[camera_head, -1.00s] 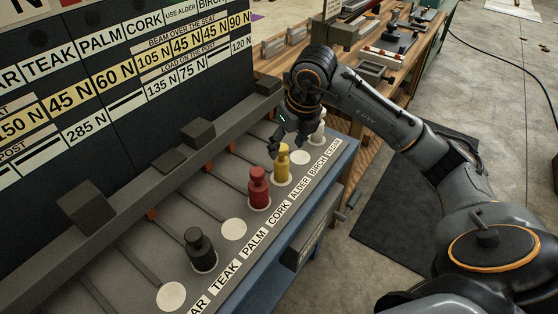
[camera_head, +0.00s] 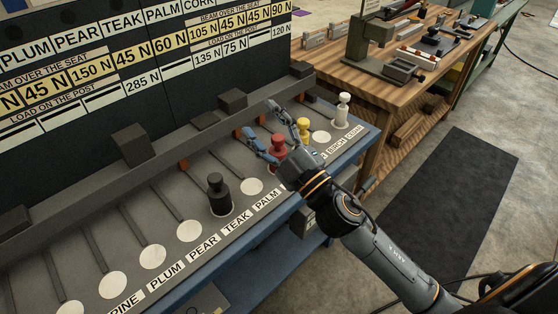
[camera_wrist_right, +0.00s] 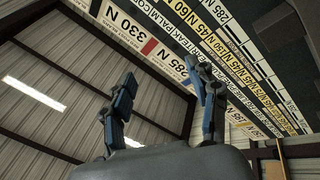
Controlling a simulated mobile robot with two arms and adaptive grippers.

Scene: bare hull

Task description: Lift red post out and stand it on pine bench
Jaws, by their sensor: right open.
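The red post (camera_head: 279,147) stands in the slotted blue test bench near the CORK label in the head view, partly hidden by my right gripper. My right gripper (camera_head: 260,124) is open, its two blue-tipped fingers spread to either side of the post in the picture; whether they are around it or above it I cannot tell. In the right wrist view the open fingers (camera_wrist_right: 165,88) have nothing visible between them. The wooden bench (camera_head: 345,77), which looks like the pine bench, stands at the back right. My left gripper is out of view.
A yellow post (camera_head: 303,127), a white post (camera_head: 342,110) and a black post (camera_head: 218,195) stand in the same row. A dark press and metal parts (camera_head: 402,72) occupy the wooden bench. A dark mat (camera_head: 450,205) lies on the floor to the right.

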